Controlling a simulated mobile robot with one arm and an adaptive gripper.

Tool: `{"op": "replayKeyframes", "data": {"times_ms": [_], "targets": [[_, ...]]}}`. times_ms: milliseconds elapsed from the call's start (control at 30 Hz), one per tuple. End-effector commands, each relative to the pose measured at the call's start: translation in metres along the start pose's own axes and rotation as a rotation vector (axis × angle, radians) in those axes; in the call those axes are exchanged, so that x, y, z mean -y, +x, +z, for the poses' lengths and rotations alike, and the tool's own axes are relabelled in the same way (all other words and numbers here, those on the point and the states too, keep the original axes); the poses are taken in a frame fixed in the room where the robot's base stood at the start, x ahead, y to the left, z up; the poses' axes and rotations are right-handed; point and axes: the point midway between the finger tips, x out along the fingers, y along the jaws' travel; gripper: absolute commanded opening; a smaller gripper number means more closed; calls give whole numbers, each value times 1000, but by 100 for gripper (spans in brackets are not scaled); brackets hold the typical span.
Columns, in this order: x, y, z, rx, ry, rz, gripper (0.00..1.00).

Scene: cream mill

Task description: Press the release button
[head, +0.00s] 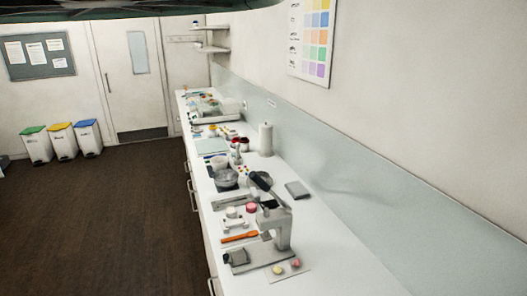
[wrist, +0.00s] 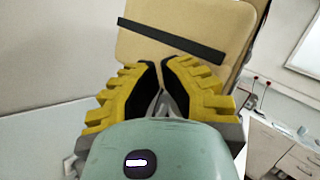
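I cannot make out a release button in either view. In the head view, a grey-white bench device (head: 283,232) with a dark upper handle and a flat base stands near the front of the counter; any button on it is too small to tell. My gripper (wrist: 161,62) shows in the wrist view with yellow ribbed fingers and black pads. Its fingertips are almost together, with nothing visible between them. It points toward a tan panel (wrist: 150,48) with a black strip across it. My gripper does not show in the head view.
The long white counter (head: 340,265) holds a paper roll (head: 265,139), bowls, an orange-handled tool (head: 239,237) and a small card with two round pieces (head: 287,268). Three lidded bins (head: 61,141) stand by the far wall. The dark floor left of the counter is clear.

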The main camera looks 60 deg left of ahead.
Motion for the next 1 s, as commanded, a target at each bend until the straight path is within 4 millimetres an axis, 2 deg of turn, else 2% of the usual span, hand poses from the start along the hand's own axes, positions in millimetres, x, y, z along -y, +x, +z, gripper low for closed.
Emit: {"op": "replayKeyframes", "data": {"times_ms": [300, 333, 400, 1000], "targets": [[2, 1, -1, -1, -1, -1, 0], [2, 1, -1, -1, -1, -1, 8], [2, 1, -1, -1, -1, -1, 0], [1, 1, -1, -1, -1, 0, 0]]}}
